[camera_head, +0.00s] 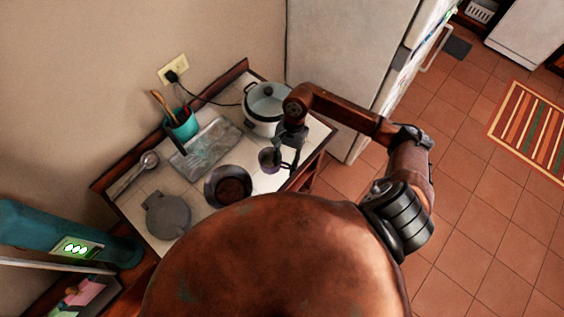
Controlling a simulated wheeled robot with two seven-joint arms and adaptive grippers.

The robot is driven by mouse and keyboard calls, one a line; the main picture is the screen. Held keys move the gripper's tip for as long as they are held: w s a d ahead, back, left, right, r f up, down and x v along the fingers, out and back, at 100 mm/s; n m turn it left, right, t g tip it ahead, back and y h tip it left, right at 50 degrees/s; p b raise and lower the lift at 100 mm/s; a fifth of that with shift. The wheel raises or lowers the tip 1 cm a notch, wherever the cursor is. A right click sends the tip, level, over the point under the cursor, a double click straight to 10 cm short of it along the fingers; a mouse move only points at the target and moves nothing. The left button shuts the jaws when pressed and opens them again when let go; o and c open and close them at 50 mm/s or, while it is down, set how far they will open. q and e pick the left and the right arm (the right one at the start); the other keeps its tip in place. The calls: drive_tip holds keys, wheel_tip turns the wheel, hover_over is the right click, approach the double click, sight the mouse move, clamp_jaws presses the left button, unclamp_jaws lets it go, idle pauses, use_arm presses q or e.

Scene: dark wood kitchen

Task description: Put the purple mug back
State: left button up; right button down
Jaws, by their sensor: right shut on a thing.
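The purple mug (269,160) is at the right part of the tiled counter (208,182), in front of a white pot. My right gripper (286,158) reaches down from above and is shut on the mug at its right side. I cannot tell whether the mug touches the counter or is held slightly above it. The fingertips are small and dark in this view. My left gripper is not in view.
A white rice cooker (263,122) stands behind the mug. A dark pan (228,186) is to its left, with a clear tray (206,148), teal utensil holder (181,125), ladle (146,163) and grey lid (167,215) further left. A fridge (335,65) stands beyond.

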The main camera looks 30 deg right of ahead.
drive_tip(key=w+f, duration=0.1)
drive_tip(key=f, duration=0.1)
drive_tip(key=w+f, duration=0.1)
drive_tip(key=shift+w+d+f+p, duration=0.35)
drive_tip(key=shift+d+f, duration=0.05)
drive_tip(key=shift+w+f, duration=0.2)
drive_tip(key=shift+w+d+f, duration=0.15)
drive_tip(key=shift+f, duration=0.1)
wheel_tip(320, 180, down, 2)
drive_tip(key=shift+f+p, duration=0.1)
drive_tip(key=shift+p, duration=0.7)
drive_tip(key=shift+f, duration=0.65)
drive_tip(key=c, duration=1.8)
unclamp_jaws()
drive_tip(key=shift+f, duration=0.1)
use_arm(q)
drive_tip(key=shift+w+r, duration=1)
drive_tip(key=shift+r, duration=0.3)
use_arm(e)
drive_tip(key=o, duration=0.4)
drive_tip(key=shift+o, duration=0.2)
